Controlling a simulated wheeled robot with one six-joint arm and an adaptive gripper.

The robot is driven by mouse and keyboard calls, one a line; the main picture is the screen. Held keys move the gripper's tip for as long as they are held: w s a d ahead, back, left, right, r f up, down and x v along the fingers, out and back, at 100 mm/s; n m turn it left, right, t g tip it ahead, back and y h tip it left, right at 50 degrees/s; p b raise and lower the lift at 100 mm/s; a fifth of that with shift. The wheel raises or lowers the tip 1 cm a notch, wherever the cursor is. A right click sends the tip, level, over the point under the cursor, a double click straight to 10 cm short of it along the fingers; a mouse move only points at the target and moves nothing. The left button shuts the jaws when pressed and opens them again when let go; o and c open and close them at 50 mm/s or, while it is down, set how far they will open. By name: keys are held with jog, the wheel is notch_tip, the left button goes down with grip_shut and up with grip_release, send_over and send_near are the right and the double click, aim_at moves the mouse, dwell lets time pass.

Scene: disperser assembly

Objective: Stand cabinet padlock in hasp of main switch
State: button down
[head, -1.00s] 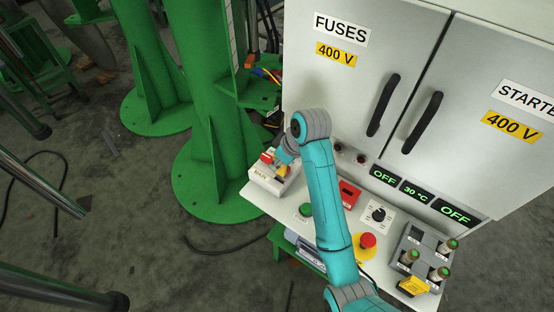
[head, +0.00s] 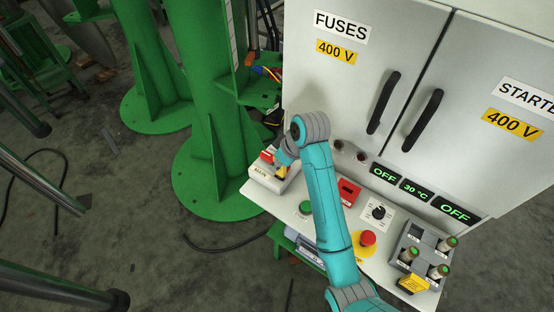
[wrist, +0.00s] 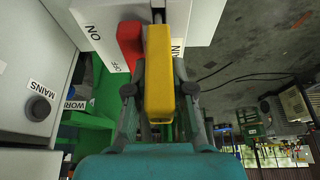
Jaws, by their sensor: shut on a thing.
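The main switch (head: 262,183) is a white box at the left end of the control shelf, labelled MAIN. Its red handle (head: 267,156) also shows in the wrist view (wrist: 130,40). My gripper (wrist: 158,100) is shut on the yellow padlock (wrist: 159,70), which lies lengthwise between the fingers beside the red handle. The padlock's far end is over the switch box face in the wrist view. In the head view the padlock (head: 282,171) is a small yellow patch below my wrist.
The shelf holds a green button (head: 305,208), a red emergency button (head: 368,238), a rotary knob (head: 379,212) and a grey rack (head: 425,252) of several cylinders. The cabinet (head: 330,95) rises behind. A green column (head: 205,110) stands to the left.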

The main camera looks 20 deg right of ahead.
jog(key=shift+f, duration=0.55)
jog(key=shift+r, duration=0.15)
jog(key=shift+r, duration=0.95)
jog(key=shift+f, duration=1.05)
dwell(1.0)
jog(key=c, duration=0.9)
grip_release()
jog(key=v, duration=0.7)
jog(key=shift+r, duration=0.2)
